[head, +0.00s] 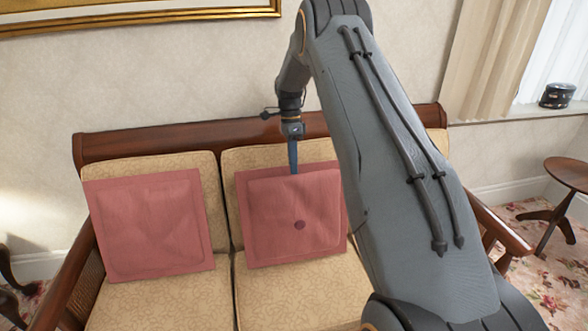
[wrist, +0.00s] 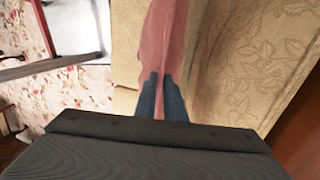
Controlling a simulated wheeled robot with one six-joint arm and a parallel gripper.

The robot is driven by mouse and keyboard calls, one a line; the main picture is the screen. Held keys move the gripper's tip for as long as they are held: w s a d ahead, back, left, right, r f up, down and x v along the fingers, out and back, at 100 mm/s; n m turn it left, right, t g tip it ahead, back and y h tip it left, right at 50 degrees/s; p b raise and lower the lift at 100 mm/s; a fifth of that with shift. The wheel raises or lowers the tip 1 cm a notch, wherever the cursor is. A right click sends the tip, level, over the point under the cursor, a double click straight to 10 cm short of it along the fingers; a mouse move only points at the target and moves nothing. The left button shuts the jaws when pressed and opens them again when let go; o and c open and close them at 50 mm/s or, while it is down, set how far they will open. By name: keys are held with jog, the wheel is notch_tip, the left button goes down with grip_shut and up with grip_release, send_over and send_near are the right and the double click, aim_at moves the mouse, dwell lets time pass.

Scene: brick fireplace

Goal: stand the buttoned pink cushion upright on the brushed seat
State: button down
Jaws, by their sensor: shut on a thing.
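The buttoned pink cushion (head: 275,240) stands near upright at the right part of the sofa, in front of the patterned backrest, its dark button facing me. My gripper (head: 293,170) comes down from above and is shut on its top edge. In the wrist view the fingers (wrist: 160,95) pinch the cushion (wrist: 163,40), seen edge-on, with the beige backrest to its right. The beige seat (head: 290,292) lies below the cushion's lower edge. I cannot tell whether that edge touches the seat. My arm hides the cushion's right side.
A plain pink cushion (head: 150,225) leans on the backrest at the left. The sofa has a dark wooden top rail (head: 180,140) and a right armrest (head: 500,228). A small round table (head: 568,172) stands at the far right. The front of the seat is clear.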

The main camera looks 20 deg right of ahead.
jog(key=shift+w+d+f+b, duration=0.1)
jog(key=shift+w+d+b, duration=0.05)
jog(key=shift+w+b, duration=0.55)
jog(key=shift+w+d+f+b, duration=0.1)
jog(key=shift+w+d+b, duration=0.05)
jog(key=shift+w+b, duration=0.5)
jog(key=shift+r, duration=0.1)
jog(key=c, duration=1.8)
grip_release()
jog(key=shift+o, duration=0.2)
jog(key=s+p+v, duration=0.2)
jog(key=p+v, duration=0.1)
jog(key=v, duration=0.6)
jog(key=shift+a+r, duration=0.25)
jog(key=shift+r, duration=0.3)
